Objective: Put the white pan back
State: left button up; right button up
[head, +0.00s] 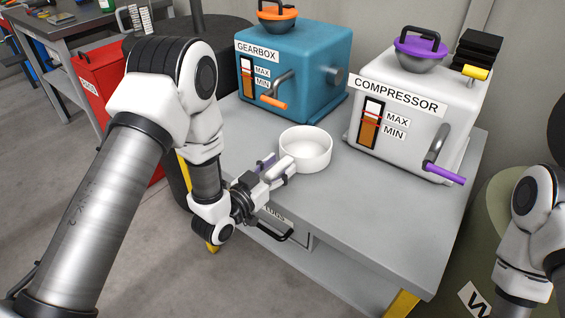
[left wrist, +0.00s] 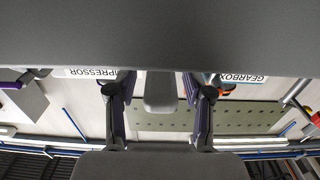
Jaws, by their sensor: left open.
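The white pan (head: 306,150) is a round, shallow, empty-looking bowl standing on the grey table near its front left edge, in front of the two machines. My left gripper (head: 277,171) reaches in from the left, close to the pan's near left side, where a short pale handle seems to project. The left gripper (left wrist: 160,93) is open. In the left wrist view a pale block, apparently the pan's handle (left wrist: 160,88), shows between its two fingers; contact cannot be told. My right gripper is out of view; only part of the right arm shows.
The blue gearbox machine (head: 290,72) and the white compressor machine (head: 412,112) stand behind the pan on the table (head: 362,205). The gearbox's orange-tipped crank and the compressor's purple-tipped crank stick out. The table is clear right of the pan. A drawer handle (head: 275,233) projects below.

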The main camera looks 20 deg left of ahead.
pick_arm(q)
jog(key=v, duration=1)
jog(key=s+f+g+y, duration=0.1)
jog(key=s+f+g, duration=0.15)
jog(key=f, duration=0.25)
jog(key=s+f+n+g+y, duration=0.1)
jog(key=s+f+g, duration=0.15)
jog(key=f, duration=0.35)
jog(key=s+f+g+y, duration=0.1)
jog(key=s+f+g, duration=0.15)
jog(key=f, duration=0.25)
jog(key=s+a+f+n+g+y, duration=0.1)
jog(key=s+f+g, duration=0.3)
jog(key=s, duration=0.4)
jog(key=s+a+f+n+g+y, duration=0.2)
jog(key=s+f+g, duration=0.3)
jog(key=s, duration=0.3)
jog(key=shift+s+a+f, duration=0.2)
jog(key=shift+s+f, duration=0.2)
jog(key=shift+f, duration=0.05)
jog(key=shift+g, duration=0.25)
